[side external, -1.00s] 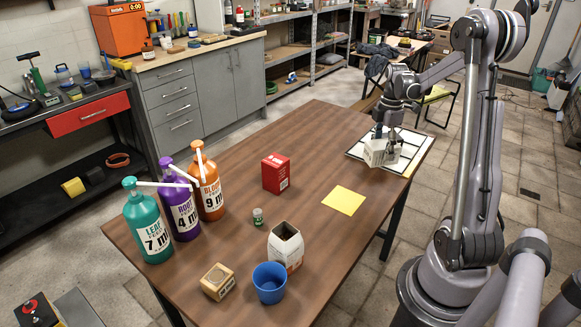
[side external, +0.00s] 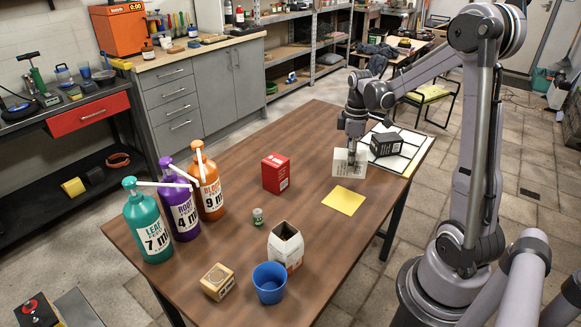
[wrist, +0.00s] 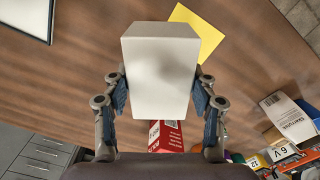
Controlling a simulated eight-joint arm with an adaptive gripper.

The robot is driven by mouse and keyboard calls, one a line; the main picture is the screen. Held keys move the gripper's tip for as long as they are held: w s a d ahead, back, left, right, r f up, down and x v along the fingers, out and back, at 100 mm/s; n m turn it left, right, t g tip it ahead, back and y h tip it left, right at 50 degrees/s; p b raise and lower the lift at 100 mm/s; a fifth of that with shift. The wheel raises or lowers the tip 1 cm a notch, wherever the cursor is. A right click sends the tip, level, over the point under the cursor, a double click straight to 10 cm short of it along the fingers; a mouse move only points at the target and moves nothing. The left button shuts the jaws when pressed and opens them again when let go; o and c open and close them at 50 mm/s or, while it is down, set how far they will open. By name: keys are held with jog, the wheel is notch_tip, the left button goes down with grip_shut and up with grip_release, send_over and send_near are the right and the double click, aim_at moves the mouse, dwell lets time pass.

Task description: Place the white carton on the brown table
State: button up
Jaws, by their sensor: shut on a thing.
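My gripper (side external: 350,150) is shut on the white carton (side external: 344,165), with its fingers on two opposite sides. In the side view the carton is upright over the brown table (side external: 318,135), just behind the yellow sheet. I cannot tell whether its underside touches the table. In the wrist view the white carton (wrist: 160,72) fills the space between the fingers of my gripper (wrist: 160,90) and hides the table beneath it. The brown table (wrist: 75,75) shows around it.
A black box (side external: 386,144) sits on a white gridded panel (side external: 408,160) to the right. The yellow sheet (side external: 343,196) and red box (side external: 275,173) are nearby. An open carton (side external: 286,248), blue cup (side external: 269,283) and several pump bottles (side external: 209,187) stand farther off.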

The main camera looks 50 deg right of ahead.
jog(key=w+a+f+m, duration=0.1)
jog(key=w+a, duration=0.1)
jog(key=a, duration=0.4)
jog(key=w+a+f+m, duration=0.1)
jog(key=a+m, duration=0.1)
jog(key=a, duration=0.4)
jog(key=w+a+f+m, duration=0.2)
jog(key=a, duration=0.4)
jog(key=shift+w+a, duration=0.3)
jog(key=shift+a, duration=0.05)
jog(key=w+a+r, duration=0.4)
jog(key=a+r, duration=0.1)
jog(key=a, duration=0.2)
jog(key=shift+m, duration=0.3)
jog(key=s+d+r+n, duration=0.1)
jog(key=s+d+n, duration=0.15)
jog(key=d, duration=0.85)
jog(key=s+d+n, duration=0.2)
jog(key=s+d, duration=0.1)
jog(key=d, duration=0.7)
jog(key=s+d+r+n, duration=0.1)
jog(key=s+d+n, duration=0.4)
jog(key=s+d, duration=1)
jog(key=shift+d+r, duration=0.4)
jog(key=shift+d, duration=0.45)
